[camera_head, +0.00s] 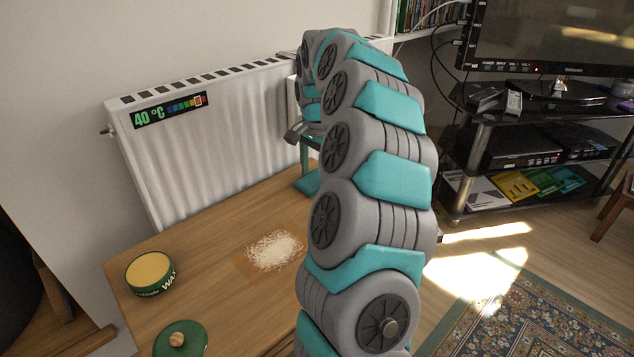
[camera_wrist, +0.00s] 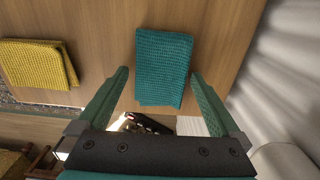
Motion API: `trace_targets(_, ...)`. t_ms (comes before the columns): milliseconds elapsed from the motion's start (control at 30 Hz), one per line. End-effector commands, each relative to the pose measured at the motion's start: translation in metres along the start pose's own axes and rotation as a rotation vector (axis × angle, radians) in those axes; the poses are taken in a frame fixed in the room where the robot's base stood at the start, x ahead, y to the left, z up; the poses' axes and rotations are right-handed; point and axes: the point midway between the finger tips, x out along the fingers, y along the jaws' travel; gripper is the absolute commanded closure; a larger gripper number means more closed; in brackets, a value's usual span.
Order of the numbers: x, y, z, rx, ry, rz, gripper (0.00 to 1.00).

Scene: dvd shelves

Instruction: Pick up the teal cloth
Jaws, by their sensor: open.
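The teal cloth (camera_wrist: 163,68) lies folded flat on the wooden table (camera_wrist: 105,45) in the wrist view, a rough rectangle with a woven texture. My gripper (camera_wrist: 160,82) is open, its two green fingers apart on the left and right of the cloth's lower part in the picture. I cannot tell the height of the fingertips over the cloth.
A yellow cloth (camera_wrist: 40,63) lies left of the teal one. A radiator (camera_head: 215,135) stands along the table (camera_head: 215,225). On the table are a wax tin (camera_head: 150,274), a green lid (camera_head: 180,340) and white grains (camera_head: 274,250). A TV stand (camera_head: 520,150) is at right.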

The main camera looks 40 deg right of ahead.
Motion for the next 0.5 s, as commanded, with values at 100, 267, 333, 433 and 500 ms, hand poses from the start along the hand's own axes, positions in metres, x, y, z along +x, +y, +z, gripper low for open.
trace_targets(100,0.0037,-0.0001,0.0001,-0.001,0.001,-0.001,0.0)
trace_targets(267,0.0028,-0.0004,-0.0002,0.0,0.002,-0.002,0.03)
trace_targets(333,0.0027,-0.0004,-0.0002,0.0,0.002,-0.002,0.11)
trace_targets(433,0.0026,-0.0004,-0.0002,0.0,0.002,-0.002,0.22)
trace_targets(500,0.0025,-0.0005,-0.0003,0.0,0.002,-0.003,0.3)
